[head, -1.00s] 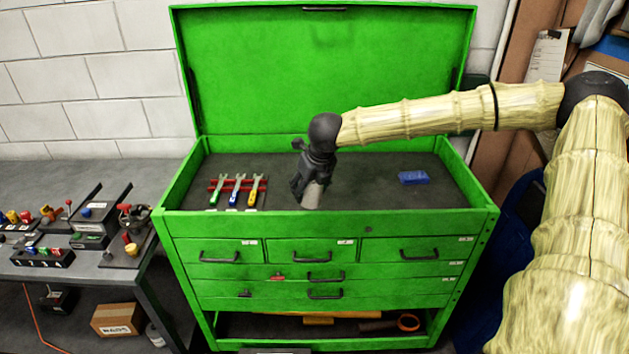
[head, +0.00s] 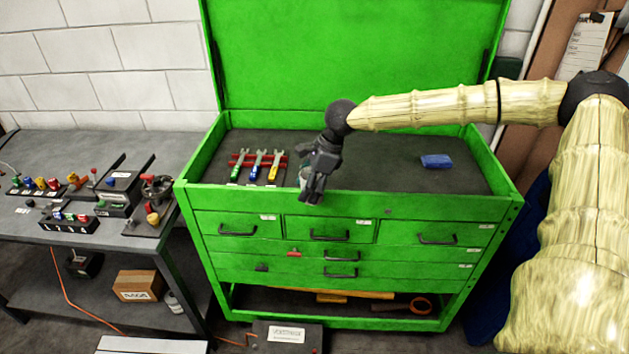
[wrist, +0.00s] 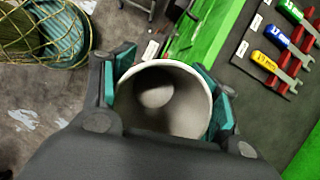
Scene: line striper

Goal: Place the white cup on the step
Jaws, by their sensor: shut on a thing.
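My gripper (head: 312,190) is at the front rim of the green tool chest's open top, in the head view. In the wrist view my gripper (wrist: 167,98) has its teal pads on either side of the white cup (wrist: 185,90), shut on it. The cup's open mouth faces the wrist camera. In the head view only a pale sliver of the cup (head: 303,176) shows beside the dark fingers. I cannot tell for sure which thing is the step; a low dark box with a white label (head: 285,335) and a white flat top (head: 150,345) stand low in front.
The green tool chest (head: 345,260) has its lid raised. Its tray holds several wrenches (head: 257,166) and a blue block (head: 436,161). A grey bench (head: 60,150) with small parts stands left. A wire basket (wrist: 40,40) shows in the wrist view.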

